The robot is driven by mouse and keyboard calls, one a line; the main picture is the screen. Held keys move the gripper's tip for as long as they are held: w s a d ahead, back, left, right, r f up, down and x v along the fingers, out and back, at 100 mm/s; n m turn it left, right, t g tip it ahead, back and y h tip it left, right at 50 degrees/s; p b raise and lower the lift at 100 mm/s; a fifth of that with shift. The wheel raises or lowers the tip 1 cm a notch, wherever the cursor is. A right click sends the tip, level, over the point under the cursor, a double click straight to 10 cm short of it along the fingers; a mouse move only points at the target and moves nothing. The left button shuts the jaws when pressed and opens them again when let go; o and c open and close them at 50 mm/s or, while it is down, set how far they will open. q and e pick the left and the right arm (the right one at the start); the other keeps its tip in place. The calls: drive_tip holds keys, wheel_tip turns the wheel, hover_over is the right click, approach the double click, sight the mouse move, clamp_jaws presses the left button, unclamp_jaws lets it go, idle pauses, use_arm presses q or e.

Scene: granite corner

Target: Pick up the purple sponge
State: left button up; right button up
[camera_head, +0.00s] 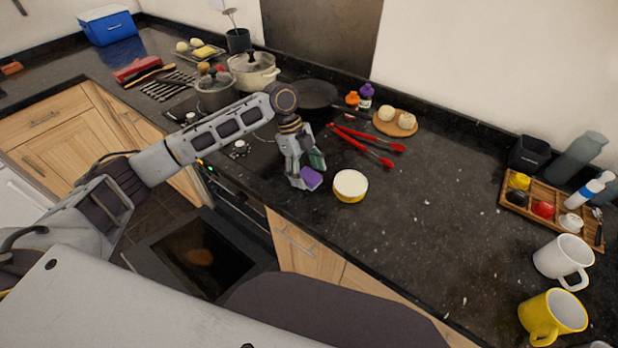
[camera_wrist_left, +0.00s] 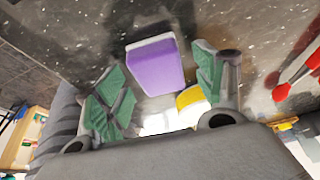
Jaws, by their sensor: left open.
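The purple sponge (camera_head: 311,179) lies on the dark granite counter near its front edge. In the left wrist view the sponge (camera_wrist_left: 156,67) shows a purple face with a pale side, between and just beyond the finger pads. My left gripper (camera_head: 305,172) is open above and around the sponge; its green-padded fingers in the left wrist view (camera_wrist_left: 160,85) stand apart on either side of it. I cannot tell whether the fingers touch it. Part of the sponge is hidden by the gripper in the head view. My right gripper is not in view.
A yellow-and-white bowl (camera_head: 350,185) stands close to the right of the sponge. Red tongs (camera_head: 366,146) lie behind it. A pan (camera_head: 316,94) and pots sit farther back. Mugs (camera_head: 562,258) and a wooden tray (camera_head: 587,231) are at the right. The counter's middle right is clear.

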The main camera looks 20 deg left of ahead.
sight(308, 174)
use_arm(q)
drive_tip(key=shift+c, duration=1.4)
drive_tip(key=c, duration=0.6)
drive_tip(key=shift+o, duration=0.2)
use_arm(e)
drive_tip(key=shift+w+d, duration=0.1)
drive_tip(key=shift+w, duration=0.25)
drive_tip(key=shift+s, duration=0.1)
use_arm(q)
drive_tip(key=shift+r, duration=0.55)
wheel_tip(308, 174, up, 9)
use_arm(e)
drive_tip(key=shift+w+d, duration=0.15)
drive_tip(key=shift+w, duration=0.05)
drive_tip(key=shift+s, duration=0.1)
